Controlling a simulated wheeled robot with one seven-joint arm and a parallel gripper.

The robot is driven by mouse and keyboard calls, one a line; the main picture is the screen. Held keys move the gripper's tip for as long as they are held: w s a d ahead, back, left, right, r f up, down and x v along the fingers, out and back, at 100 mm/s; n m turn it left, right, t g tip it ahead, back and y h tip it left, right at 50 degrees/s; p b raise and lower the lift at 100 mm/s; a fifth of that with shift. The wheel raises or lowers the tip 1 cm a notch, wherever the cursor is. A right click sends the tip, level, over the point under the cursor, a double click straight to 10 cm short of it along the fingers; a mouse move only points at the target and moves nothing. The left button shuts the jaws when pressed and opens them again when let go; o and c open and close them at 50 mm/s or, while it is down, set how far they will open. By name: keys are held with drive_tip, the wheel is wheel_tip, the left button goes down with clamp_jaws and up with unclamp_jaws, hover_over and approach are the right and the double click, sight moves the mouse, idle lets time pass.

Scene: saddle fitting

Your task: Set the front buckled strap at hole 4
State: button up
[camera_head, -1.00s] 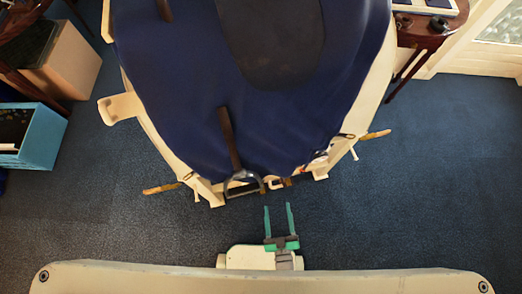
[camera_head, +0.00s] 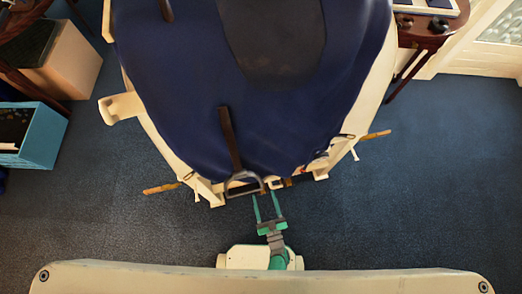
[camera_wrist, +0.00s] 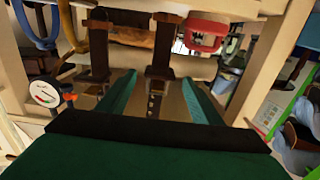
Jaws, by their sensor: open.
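In the wrist view a dark brown strap (camera_wrist: 162,45) hangs in the middle, with a buckle-like piece partway down it. Its lower end (camera_wrist: 154,104) shows a row of pale holes; I cannot read which hole is in use. A second dark strap (camera_wrist: 98,48) hangs to its left. My gripper (camera_wrist: 158,76) is open, and its two green fingers stand on either side of the middle strap's lower part, holding nothing. In the head view my gripper (camera_head: 263,195) is just below the near end of the blue-covered stand (camera_head: 290,120).
A red box-like thing (camera_wrist: 203,32) is at the upper right of the wrist view, and a white round dial (camera_wrist: 43,92) at the left. In the head view a metal stirrup (camera_head: 243,185) hangs by the stand's near edge. Wooden pegs (camera_head: 375,135) stick out sideways. Carpet (camera_head: 440,190) is clear.

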drive_tip(key=x, duration=0.8)
drive_tip(key=shift+s, duration=0.1)
